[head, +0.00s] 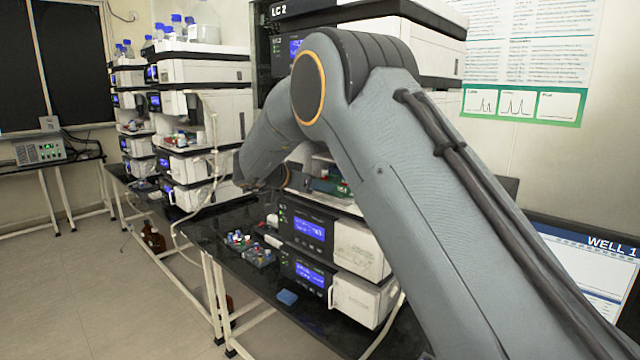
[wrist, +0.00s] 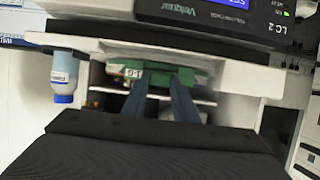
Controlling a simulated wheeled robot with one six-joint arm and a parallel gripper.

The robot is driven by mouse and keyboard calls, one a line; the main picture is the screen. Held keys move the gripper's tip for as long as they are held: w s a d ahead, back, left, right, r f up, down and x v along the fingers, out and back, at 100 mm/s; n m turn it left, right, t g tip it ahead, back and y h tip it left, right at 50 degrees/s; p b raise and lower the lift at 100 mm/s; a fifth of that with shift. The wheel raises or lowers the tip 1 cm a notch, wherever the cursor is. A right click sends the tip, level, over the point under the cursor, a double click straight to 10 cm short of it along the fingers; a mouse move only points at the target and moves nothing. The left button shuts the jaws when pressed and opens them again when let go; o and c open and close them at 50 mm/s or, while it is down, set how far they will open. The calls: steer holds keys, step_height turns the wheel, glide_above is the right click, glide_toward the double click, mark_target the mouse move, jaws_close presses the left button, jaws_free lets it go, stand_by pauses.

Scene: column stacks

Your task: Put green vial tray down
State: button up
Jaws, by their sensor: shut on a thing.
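The green vial tray (wrist: 128,70) is at the tips of my gripper (wrist: 160,82) in the wrist view, inside an open bay of the LC 2 stack. The two dark blue fingers are shut on it. In the head view part of the green tray (head: 322,185) shows in the bay opening, with small coloured vial caps near it. My arm hides most of that bay and my fingers there. I cannot tell whether the tray touches the bay floor.
Instrument modules (head: 310,229) with blue displays stand below the bay. On the black bench (head: 236,278) are vial trays (head: 257,256) and a small blue item (head: 287,297). A bottle with a blue cap (wrist: 64,75) hangs beside the bay in the wrist view. More stacks (head: 205,112) stand further left.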

steer(key=o, duration=1.1)
steer(key=b+v, duration=0.3)
steer(key=v, duration=0.9)
steer(key=shift+r, duration=0.1)
steer(key=shift+d, duration=0.1)
